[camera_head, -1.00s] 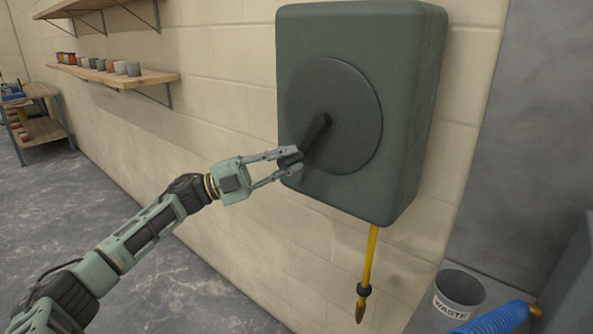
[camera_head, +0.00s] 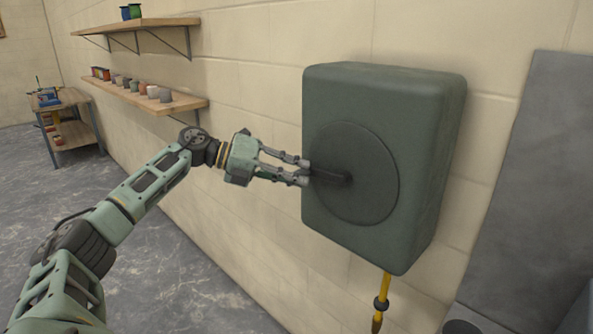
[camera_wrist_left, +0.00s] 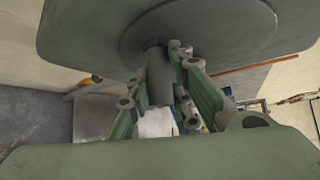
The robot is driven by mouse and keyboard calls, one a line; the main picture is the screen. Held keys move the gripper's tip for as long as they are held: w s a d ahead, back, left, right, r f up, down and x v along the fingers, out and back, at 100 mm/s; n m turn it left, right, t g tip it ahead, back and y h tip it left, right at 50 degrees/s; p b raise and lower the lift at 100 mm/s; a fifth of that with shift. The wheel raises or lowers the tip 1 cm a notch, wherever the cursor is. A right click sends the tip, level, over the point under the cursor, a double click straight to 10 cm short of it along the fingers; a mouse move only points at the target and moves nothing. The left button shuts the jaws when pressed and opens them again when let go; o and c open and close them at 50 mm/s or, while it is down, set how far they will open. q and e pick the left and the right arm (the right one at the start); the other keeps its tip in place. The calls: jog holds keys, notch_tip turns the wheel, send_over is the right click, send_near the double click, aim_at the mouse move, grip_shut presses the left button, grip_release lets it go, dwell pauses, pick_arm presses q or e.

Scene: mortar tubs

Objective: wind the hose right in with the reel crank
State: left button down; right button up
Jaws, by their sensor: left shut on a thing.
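The dark green hose reel box (camera_head: 440,150) is on the block wall, with a round disc (camera_head: 350,215) on its front. The black crank (camera_head: 335,178) points left from the disc's middle, almost level. My left gripper (camera_head: 304,173) is shut on the crank's handle at its outer end. In the left wrist view the grey handle (camera_wrist_left: 160,78) stands between the fingers, in front of the disc (camera_wrist_left: 215,30). The yellow hose (camera_head: 386,285) hangs a short way below the box, with a black collar (camera_head: 381,303). My right gripper is not in view.
Two wooden shelves (camera_head: 150,98) with small pots are on the wall at the left. A wooden bench (camera_head: 68,101) stands farther back. A grey panel (camera_head: 530,190) is at the right. The floor at the left is clear.

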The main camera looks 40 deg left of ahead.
aim_at(317, 172)
pick_arm(q)
notch_tip(317, 172, up, 2)
jog(key=shift+r+m+y+p, duration=0.1)
jog(key=shift+m+y+p, duration=0.2)
jog(key=shift+y+p, duration=0.3)
jog(key=shift+r+p, duration=0.45)
jog(key=shift+p, duration=0.3)
jog(key=c, duration=1.9)
grip_release()
jog(key=o, duration=0.3)
jog(key=shift+d, duration=0.15)
jog(key=shift+o, duration=0.2)
jog(key=shift+f, duration=0.1)
